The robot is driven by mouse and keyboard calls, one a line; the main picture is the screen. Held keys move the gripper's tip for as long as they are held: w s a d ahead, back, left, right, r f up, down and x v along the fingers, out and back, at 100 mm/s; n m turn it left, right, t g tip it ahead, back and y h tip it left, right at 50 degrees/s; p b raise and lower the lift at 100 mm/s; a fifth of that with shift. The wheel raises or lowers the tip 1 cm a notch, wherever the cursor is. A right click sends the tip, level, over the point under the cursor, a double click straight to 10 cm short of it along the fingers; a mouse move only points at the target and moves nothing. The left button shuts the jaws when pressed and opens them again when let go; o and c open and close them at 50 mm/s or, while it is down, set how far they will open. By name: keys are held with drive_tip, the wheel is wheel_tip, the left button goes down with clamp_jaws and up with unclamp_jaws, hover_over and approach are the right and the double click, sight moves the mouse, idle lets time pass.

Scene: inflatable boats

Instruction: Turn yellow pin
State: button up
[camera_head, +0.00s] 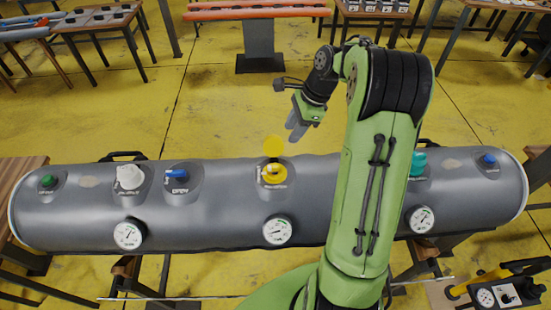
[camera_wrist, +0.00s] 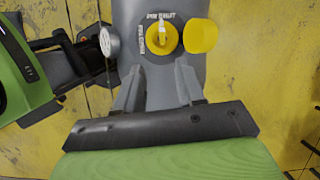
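The yellow pin (camera_head: 273,175) sits in a yellow valve on top of the grey inflatable tube (camera_head: 225,215), near its middle. In the wrist view the yellow pin (camera_wrist: 162,38) lies beyond my fingertips, with a pale raised part at its centre. A round yellow cap (camera_head: 273,147) stands behind the valve; in the wrist view this cap (camera_wrist: 200,36) is right of it. My gripper (camera_head: 296,131) is above and behind the valve, to its right. In the wrist view my gripper (camera_wrist: 160,66) is open and empty, its fingers apart and clear of the pin.
A white valve (camera_head: 130,177) and a blue valve (camera_head: 177,174) are left on the tube; a teal one (camera_head: 417,163) is partly behind my arm. A gauge (camera_head: 277,230) sits in front of the yellow valve. A pump (camera_head: 500,290) stands front right.

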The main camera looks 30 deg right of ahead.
drive_tip(key=d+f+m, duration=0.1)
drive_tip(key=d, duration=0.1)
drive_tip(key=b, duration=0.1)
approach(274, 166)
drive_tip(key=shift+m, duration=0.3)
drive_tip(key=x, duration=0.8)
drive_tip(key=shift+a+f, duration=0.1)
drive_tip(key=shift+f, duration=0.25)
clamp_jaws()
